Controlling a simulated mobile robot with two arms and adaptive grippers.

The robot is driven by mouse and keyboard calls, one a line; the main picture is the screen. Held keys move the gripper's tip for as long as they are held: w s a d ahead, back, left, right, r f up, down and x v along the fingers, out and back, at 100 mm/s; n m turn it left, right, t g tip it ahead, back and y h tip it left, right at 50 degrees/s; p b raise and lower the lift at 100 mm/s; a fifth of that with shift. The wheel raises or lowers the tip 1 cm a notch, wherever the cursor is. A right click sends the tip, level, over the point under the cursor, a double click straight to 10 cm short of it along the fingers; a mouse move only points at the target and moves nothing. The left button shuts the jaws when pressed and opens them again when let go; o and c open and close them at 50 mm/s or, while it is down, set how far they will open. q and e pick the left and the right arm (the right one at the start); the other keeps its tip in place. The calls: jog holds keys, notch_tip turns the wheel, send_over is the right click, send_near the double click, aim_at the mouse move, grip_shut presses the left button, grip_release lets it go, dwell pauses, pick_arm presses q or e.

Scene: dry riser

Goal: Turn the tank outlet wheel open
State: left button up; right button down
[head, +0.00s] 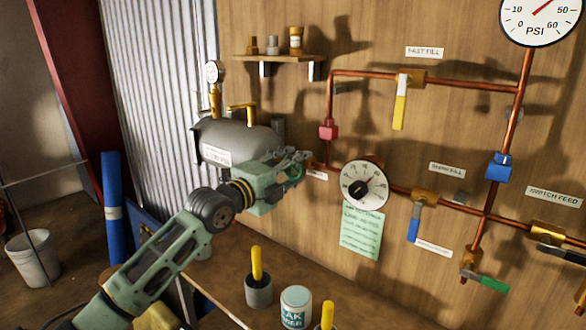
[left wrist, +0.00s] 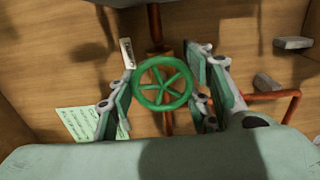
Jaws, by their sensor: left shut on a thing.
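The tank outlet wheel (left wrist: 163,85) is a green spoked handwheel on a copper pipe, seen in the left wrist view. My left gripper (head: 296,160) reaches to the pipe at the right end of the grey tank (head: 225,136). In the left wrist view its fingers stand on both sides of the wheel, shut on its rim. My right gripper is not in view.
A white dial (head: 364,186) and a green note (head: 361,232) are just right of the gripper. Copper pipes carry a yellow lever (head: 400,108) and a blue lever (head: 414,226). A tin (head: 296,307) stands on the bench below. A small shelf (head: 280,58) is above the tank.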

pick_arm(q)
jog(key=shift+f, duration=0.35)
jog(key=o, duration=1.1)
jog(key=shift+o, duration=0.2)
jog(key=shift+r, duration=0.15)
jog(key=shift+r, duration=0.15)
jog(key=shift+s+a, duration=0.1)
jog(key=v, duration=1.2)
